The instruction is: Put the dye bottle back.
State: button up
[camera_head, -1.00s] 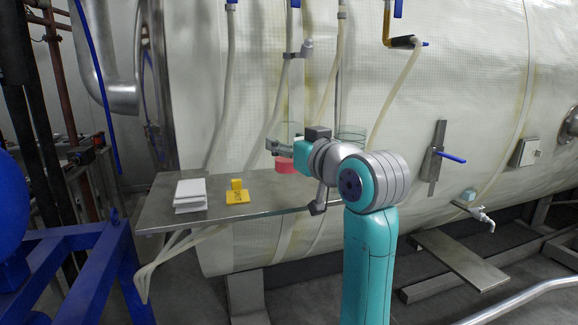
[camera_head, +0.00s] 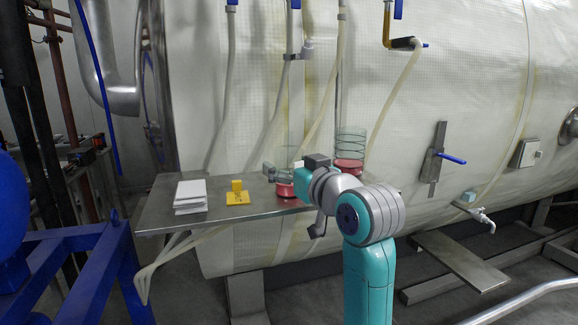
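A clear bottle with red in its bottom (camera_head: 285,190), which looks like the dye bottle, is at my gripper (camera_head: 277,177), low over the right part of the table. My gripper appears shut on it, with the grey fingers to the left and the teal wrist to the right. The fingers hide its middle, and I cannot tell whether its base touches the table. A second clear glass vessel with a red bottom (camera_head: 349,166) stands farther back on the right, behind my arm.
The metal table (camera_head: 160,212) carries a stack of white sheets (camera_head: 190,195) and a yellow sign (camera_head: 237,194) left of my gripper. A small white thing (camera_head: 298,164) shows behind the wrist. Hoses and the large insulated tank (camera_head: 460,90) stand close behind.

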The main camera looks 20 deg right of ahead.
jog(key=shift+r, duration=0.2)
jog(key=s+d, duration=0.2)
jog(key=s, duration=0.9)
jog(key=shift+s+d, duration=0.15)
jog(key=shift+s, duration=0.25)
